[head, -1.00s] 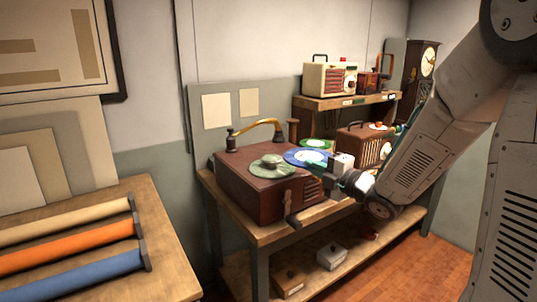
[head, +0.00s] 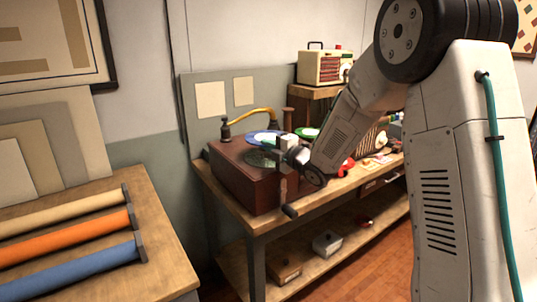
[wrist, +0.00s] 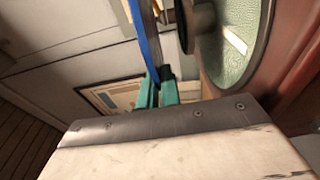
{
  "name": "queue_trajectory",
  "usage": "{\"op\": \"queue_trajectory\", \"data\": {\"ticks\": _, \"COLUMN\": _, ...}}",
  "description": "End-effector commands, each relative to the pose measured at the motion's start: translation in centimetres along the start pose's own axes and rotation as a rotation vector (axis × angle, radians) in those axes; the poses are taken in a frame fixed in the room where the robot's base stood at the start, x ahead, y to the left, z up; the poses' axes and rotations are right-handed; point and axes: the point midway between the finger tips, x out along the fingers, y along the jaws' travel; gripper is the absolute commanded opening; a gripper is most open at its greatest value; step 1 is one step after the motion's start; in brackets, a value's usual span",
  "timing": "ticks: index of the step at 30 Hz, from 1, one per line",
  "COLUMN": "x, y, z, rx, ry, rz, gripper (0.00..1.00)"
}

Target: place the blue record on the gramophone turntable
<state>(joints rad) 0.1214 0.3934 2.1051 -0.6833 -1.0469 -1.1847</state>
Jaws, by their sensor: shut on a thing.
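The blue record (head: 262,136) is in my gripper, over the back part of the gramophone's turntable in the head view. In the wrist view the blue record (wrist: 148,40) is a thin strip seen edge-on between the teal fingers of my gripper (wrist: 156,88). My gripper (head: 283,147) is at the gramophone's right side in the head view. The gramophone (head: 240,185) is a brown wooden box on the bench. Its green turntable (head: 260,159) is partly hidden by the record and gripper. In the wrist view the turntable (wrist: 243,45) lies apart from the record, with a grey centre knob (wrist: 200,18).
A brass tonearm (head: 258,111) arches behind the record. A dark crank (head: 290,211) sticks out at the gramophone's front. A green record (head: 306,132) lies behind my gripper. A table with coloured rolls (head: 75,240) stands at left. A cream radio (head: 322,67) is on the back shelf.

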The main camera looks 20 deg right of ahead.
Motion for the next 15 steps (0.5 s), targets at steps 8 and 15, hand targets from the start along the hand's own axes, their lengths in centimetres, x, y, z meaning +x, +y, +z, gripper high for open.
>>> {"op": "queue_trajectory", "data": {"ticks": 8, "x": -0.1, "y": -2.7, "z": 0.0, "rx": 0.000, "ry": -0.001, "rz": -0.001, "gripper": 0.00}}
{"op": "queue_trajectory", "data": {"ticks": 15, "x": -0.1, "y": -2.9, "z": 0.0, "rx": 0.000, "ry": -0.001, "rz": -0.001, "gripper": 0.00}}
